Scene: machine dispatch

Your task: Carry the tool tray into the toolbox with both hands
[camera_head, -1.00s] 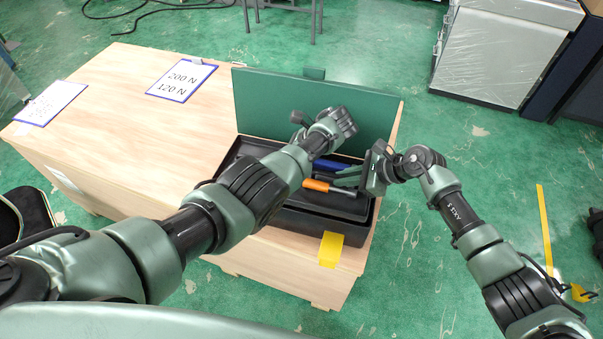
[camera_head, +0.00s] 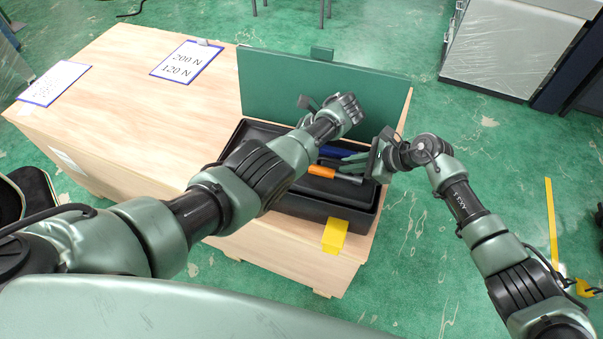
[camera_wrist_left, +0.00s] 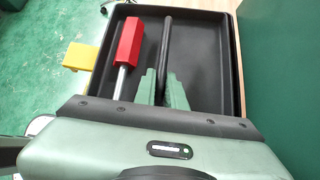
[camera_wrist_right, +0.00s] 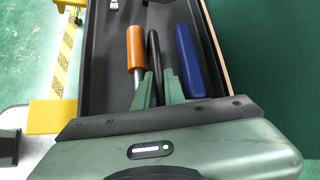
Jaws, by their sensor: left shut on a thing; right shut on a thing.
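The black tool tray (camera_head: 335,187) is at the opening of the black toolbox (camera_head: 300,208); I cannot tell whether it rests on the bottom. It holds an orange-handled tool (camera_wrist_right: 135,50) and a blue-handled tool (camera_wrist_right: 188,60), and a red-handled tool (camera_wrist_left: 128,55) towards its other end. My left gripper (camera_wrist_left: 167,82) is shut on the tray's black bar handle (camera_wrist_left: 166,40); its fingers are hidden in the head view. My right gripper (camera_wrist_right: 158,85) is shut on the same bar nearer the other end.
The toolbox stands near the right end of a wooden crate table (camera_head: 150,120). The floor to the right is clear near the table.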

